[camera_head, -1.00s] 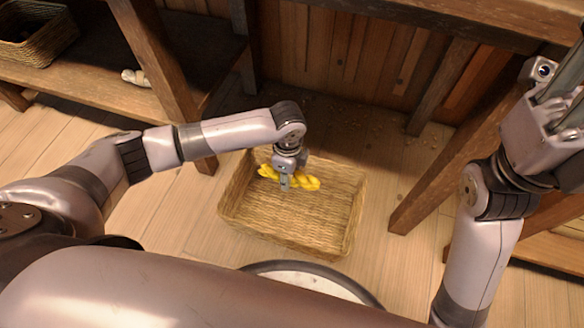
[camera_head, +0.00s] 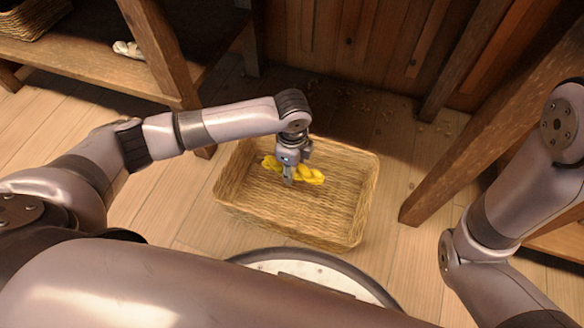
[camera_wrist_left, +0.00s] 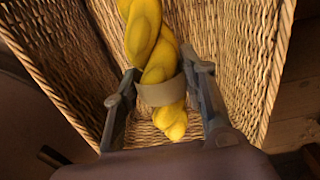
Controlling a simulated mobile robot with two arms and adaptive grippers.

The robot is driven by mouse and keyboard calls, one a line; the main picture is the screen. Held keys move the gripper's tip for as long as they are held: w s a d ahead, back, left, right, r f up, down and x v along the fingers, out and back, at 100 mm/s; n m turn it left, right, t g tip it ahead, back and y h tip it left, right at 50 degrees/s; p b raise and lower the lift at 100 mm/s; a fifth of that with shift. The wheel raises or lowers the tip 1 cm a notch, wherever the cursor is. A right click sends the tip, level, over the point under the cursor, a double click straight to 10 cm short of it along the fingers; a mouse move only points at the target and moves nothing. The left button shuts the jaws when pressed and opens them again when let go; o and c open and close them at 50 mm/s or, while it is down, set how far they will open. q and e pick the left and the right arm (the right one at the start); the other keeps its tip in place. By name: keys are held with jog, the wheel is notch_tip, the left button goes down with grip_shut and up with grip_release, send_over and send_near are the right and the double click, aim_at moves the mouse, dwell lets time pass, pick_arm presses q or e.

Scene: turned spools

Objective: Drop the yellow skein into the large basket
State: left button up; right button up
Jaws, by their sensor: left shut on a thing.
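The yellow skein (camera_head: 308,176) is a twisted bundle with a pale band around it. My left gripper (camera_head: 288,178) is shut on it near the band, pointing down over the large basket (camera_head: 345,205). The large basket is a woven rectangular one on the floor. In the left wrist view, the skein (camera_wrist_left: 150,40) runs between the two fingers (camera_wrist_left: 162,92), with the basket's woven walls (camera_wrist_left: 240,40) around and below it. I cannot tell whether the skein touches the basket's bottom. My right arm is at the right, and its gripper is out of the picture.
A wooden shelf (camera_head: 75,65) at the upper left bears another woven basket (camera_head: 30,18) and a small pale object (camera_head: 128,49). Wooden posts stand left and right of the large basket. Bare plank floor (camera_head: 400,170) shows around it.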

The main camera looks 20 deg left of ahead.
dwell(0.3)
pick_arm(q)
jog(key=o, duration=1.2)
notch_tip(320, 180, up, 12)
dwell(0.3)
